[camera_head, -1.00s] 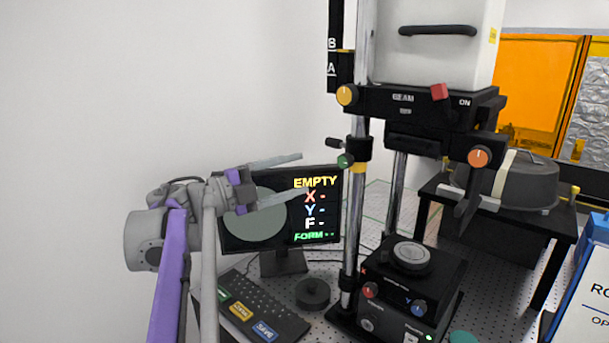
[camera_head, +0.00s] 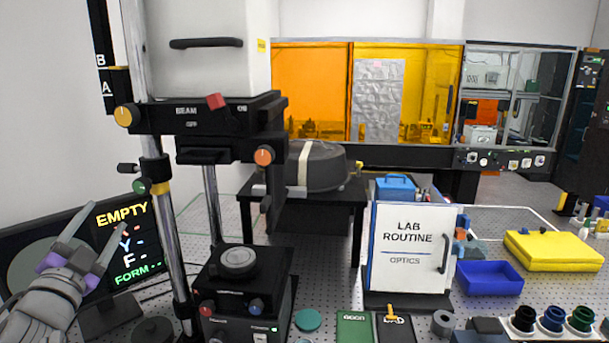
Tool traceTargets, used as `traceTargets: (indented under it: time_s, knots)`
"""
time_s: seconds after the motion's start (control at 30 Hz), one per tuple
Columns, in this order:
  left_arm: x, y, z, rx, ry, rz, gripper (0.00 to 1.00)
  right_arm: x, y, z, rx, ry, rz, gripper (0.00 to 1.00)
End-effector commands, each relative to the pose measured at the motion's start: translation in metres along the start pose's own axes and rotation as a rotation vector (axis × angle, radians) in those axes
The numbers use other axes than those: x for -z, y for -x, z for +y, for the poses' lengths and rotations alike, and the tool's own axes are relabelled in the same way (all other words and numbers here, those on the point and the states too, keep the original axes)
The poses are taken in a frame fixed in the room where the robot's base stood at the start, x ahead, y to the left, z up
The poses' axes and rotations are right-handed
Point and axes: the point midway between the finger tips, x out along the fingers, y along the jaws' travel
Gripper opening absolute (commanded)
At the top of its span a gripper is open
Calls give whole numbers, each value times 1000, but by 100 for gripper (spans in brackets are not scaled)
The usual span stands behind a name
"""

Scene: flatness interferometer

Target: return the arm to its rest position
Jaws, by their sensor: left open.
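My left gripper (camera_head: 92,232) is at the lower left, in front of the monitor (camera_head: 122,238). Its two pale fingers are spread apart with nothing between them, and purple parts show at their bases. The monitor reads EMPTY, with X, Y, F and FORM lines. The interferometer (camera_head: 208,112) stands to the right of the gripper, with a metal column between them. Its lower stage (camera_head: 238,262) carries a round grey disc. My right gripper is not in view.
A dark domed unit (camera_head: 318,165) sits on a black table behind.

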Motion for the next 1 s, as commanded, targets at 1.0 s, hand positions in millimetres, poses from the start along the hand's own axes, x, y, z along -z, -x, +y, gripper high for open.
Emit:
traceTargets:
  time_s: [1.0]
  knots:
    - [-60,314,372,-708,726,-1148,69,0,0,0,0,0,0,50]
